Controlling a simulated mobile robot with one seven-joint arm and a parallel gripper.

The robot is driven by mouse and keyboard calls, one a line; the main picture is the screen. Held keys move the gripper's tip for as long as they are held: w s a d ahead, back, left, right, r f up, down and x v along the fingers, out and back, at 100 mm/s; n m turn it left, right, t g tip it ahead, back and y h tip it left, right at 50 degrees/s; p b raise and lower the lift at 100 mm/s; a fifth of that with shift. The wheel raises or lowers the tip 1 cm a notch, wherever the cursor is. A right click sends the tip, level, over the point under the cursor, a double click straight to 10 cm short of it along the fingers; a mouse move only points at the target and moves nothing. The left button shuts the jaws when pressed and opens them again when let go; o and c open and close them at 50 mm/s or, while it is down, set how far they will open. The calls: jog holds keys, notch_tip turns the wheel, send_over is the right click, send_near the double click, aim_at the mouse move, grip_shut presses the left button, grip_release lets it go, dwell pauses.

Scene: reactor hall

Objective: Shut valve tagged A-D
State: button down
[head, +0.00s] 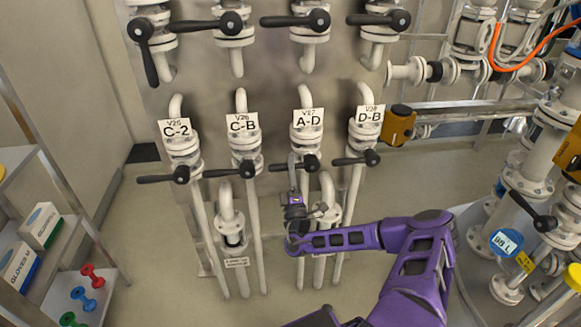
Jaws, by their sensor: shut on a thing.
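The valve tagged A-D (307,119) is the third from the left in the lower row of white valves in the head view. Its black lever (279,167) points left, roughly level, across the white pipe, like the levers beside it. My gripper (293,161) reaches up from below and is shut on the A-D lever, between its pivot (312,162) and its free end. The fingers are small here and partly cover the lever.
Valve C-B's lever (222,173) is close on the left and D-B's lever (350,161) close on the right. More black levers hang above. A shelf with glove boxes (40,226) stands at left, and thick pipework (535,165) at right. Open floor lies between.

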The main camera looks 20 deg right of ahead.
jog(key=shift+a+r, duration=0.1)
jog(key=shift+r, duration=0.1)
jog(key=c, duration=0.9)
grip_release()
jog(key=shift+c, duration=0.2)
jog(key=shift+f, duration=0.1)
jog(key=shift+s, duration=0.1)
jog(key=shift+s+f, duration=0.1)
jog(key=shift+f, duration=0.05)
jog(key=b+v, duration=0.1)
jog(key=v, duration=1.6)
jog(key=shift+s, duration=0.1)
